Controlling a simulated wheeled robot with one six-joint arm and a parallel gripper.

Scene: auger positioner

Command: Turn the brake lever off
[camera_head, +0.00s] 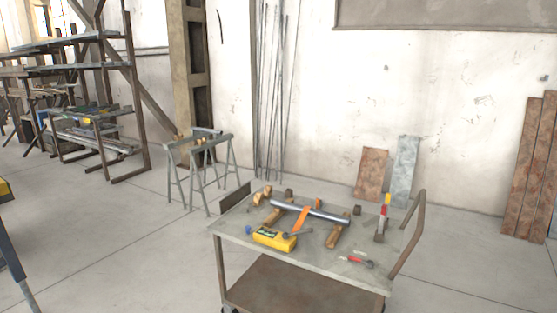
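I cannot make out a brake lever in the head view. A yellow part on a dark stand (12,240) is cut off at the left edge, and I cannot tell what it belongs to. A metal cart (232,222) stands at the centre right, with a grey pipe (330,213) lying across wooden blocks on its top. A red and yellow upright tool (384,211) stands near the cart's right end. My gripper is not in view.
A yellow box (273,239), an orange piece (300,219) and a red-handled tool (359,262) lie on the cart. Grey sawhorses (203,160) stand behind it to the left. A storage rack (95,100) is at the back left.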

